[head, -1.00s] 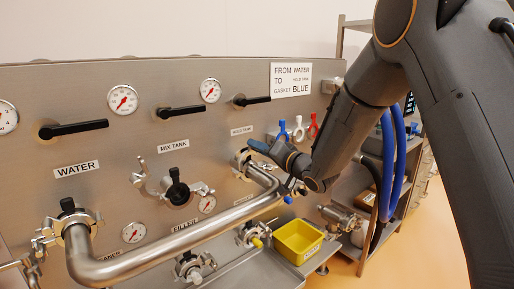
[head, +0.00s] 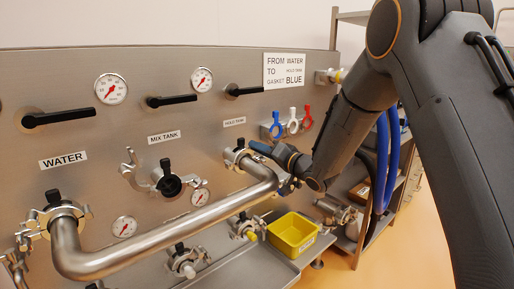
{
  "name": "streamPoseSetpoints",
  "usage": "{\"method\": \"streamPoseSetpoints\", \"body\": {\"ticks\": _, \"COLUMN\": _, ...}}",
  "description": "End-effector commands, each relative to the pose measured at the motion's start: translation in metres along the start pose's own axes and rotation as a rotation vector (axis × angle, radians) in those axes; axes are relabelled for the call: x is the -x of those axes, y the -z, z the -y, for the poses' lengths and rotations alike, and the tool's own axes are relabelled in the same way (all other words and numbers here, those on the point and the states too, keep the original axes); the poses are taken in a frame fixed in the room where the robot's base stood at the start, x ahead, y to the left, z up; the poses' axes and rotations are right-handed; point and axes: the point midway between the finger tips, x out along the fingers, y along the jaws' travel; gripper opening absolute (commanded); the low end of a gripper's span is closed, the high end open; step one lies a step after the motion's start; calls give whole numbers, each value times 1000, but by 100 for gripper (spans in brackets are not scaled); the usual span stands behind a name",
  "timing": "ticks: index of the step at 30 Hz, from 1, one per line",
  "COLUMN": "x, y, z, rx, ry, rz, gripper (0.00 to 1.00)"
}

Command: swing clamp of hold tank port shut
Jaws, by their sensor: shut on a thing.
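The hold tank port (head: 238,157) is on the steel panel, below its HOLD TANK label (head: 234,122). A bent steel transfer pipe (head: 150,238) runs from the water port (head: 58,212) at lower left up to the hold tank port. My gripper (head: 276,168) is at the right side of the hold tank port, at the pipe's end. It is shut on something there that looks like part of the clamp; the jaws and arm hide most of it. I cannot tell how far round the clamp sits. The water port has a clamp around it.
The mix tank port (head: 170,184) has an open clamp. A yellow bin (head: 292,234) sits on the ledge below. Blue hoses (head: 388,160) hang by a shelf rack at right. Floor at right is clear.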

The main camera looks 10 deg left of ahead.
Motion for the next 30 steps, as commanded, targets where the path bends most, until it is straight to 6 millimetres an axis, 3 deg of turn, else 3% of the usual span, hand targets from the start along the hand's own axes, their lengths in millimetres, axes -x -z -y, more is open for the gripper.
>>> {"method": "streamPoseSetpoints", "body": {"ticks": 1, "x": 0, "y": -2, "z": -7, "rx": 0, "ry": -1, "rz": 0, "gripper": 0}}
{"method": "streamPoseSetpoints", "body": {"ticks": 2, "x": 0, "y": -1, "z": -4, "rx": 1, "ry": 0, "rz": 0, "gripper": 22}}
{"method": "streamPoseSetpoints", "body": {"ticks": 4, "x": 0, "y": -1, "z": -3, "rx": 1, "ry": 0, "rz": 1, "gripper": 33}}
{"method": "streamPoseSetpoints", "body": {"ticks": 17, "x": 7, "y": -1, "z": -5, "rx": -1, "ry": -6, "rz": 1, "gripper": 34}}
{"method": "streamPoseSetpoints", "body": {"ticks": 30, "x": 75, "y": 0, "z": -2, "rx": -1, "ry": -2, "rz": 1, "gripper": 34}}
